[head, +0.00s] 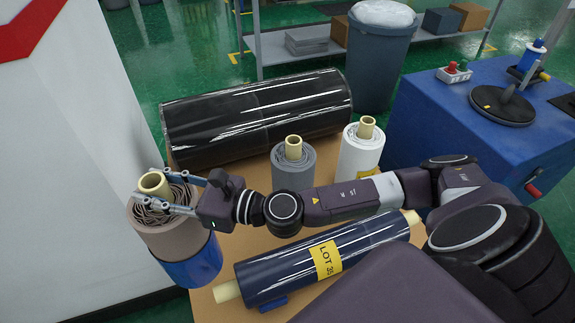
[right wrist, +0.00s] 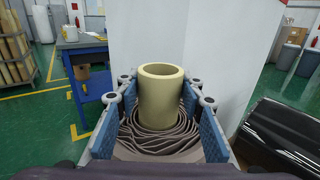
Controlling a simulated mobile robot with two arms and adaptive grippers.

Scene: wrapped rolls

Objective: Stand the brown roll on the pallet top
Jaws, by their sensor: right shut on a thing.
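The brown roll (head: 165,236) is at the left in the head view, upright or slightly tilted, with a pale core tube (head: 155,184) sticking out of its top. My right gripper (head: 152,186) is shut on it, its fingers on both sides of the core at the roll's upper end. In the right wrist view the core (right wrist: 160,100) stands between the two blue finger pads, over the wound brown layers (right wrist: 160,138). A blue part (head: 195,265) shows below the brown; I cannot tell whether it belongs to the roll. The tan pallet top (head: 207,303) lies right of it. My left gripper is out of view.
A black roll (head: 258,115) lies along the pallet's back. A grey roll (head: 293,167) and a white roll (head: 359,155) stand near the middle. A navy roll (head: 290,273) lies across the front. A white panel (head: 60,170) is close at left.

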